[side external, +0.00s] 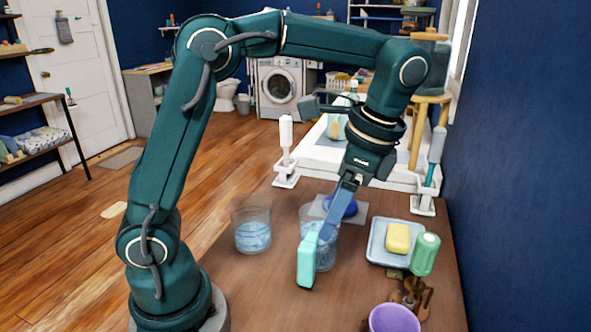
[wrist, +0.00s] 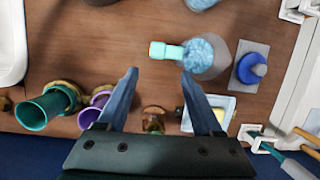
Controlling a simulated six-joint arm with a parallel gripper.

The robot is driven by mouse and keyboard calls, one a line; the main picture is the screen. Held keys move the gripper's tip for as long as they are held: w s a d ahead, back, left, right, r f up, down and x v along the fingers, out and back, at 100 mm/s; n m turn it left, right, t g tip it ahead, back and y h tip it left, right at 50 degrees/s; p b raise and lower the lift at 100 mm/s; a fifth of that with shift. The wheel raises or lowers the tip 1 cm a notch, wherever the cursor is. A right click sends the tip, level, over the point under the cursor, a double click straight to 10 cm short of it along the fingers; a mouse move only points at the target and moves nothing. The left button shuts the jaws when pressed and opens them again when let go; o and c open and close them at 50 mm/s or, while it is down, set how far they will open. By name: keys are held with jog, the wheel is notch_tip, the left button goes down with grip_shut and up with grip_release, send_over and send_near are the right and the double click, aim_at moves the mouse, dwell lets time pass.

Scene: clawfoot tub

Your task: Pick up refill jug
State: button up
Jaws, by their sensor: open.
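The refill jug is a clear vessel with blue contents (side external: 325,258) and a mint handle (side external: 307,262). It stands on the brown table. The wrist view shows the jug (wrist: 208,55) from above, its handle (wrist: 165,50) pointing left. My gripper (side external: 326,232) is open and angled down at the jug, partly in front of it in the side view. In the wrist view, the fingertips of my gripper (wrist: 159,73) are spread either side of the handle's line, with the handle just beyond them. I cannot tell whether they touch it.
A second clear vessel with blue contents (side external: 252,237) stands to the left. A blue round object (side external: 343,206) sits on a grey plate behind the jug.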

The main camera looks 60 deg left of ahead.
aim_at(315, 267)
jog(key=shift+m+g, duration=0.3)
jog(key=shift+g, duration=0.3)
jog(key=x, duration=0.5)
jog(key=w+x, duration=0.1)
jog(key=x, duration=0.3)
jog(key=d+x, duration=0.1)
jog(key=x, duration=0.4)
jog(key=shift+w+f, duration=0.1)
jog(key=shift+f, duration=0.65)
grip_shut()
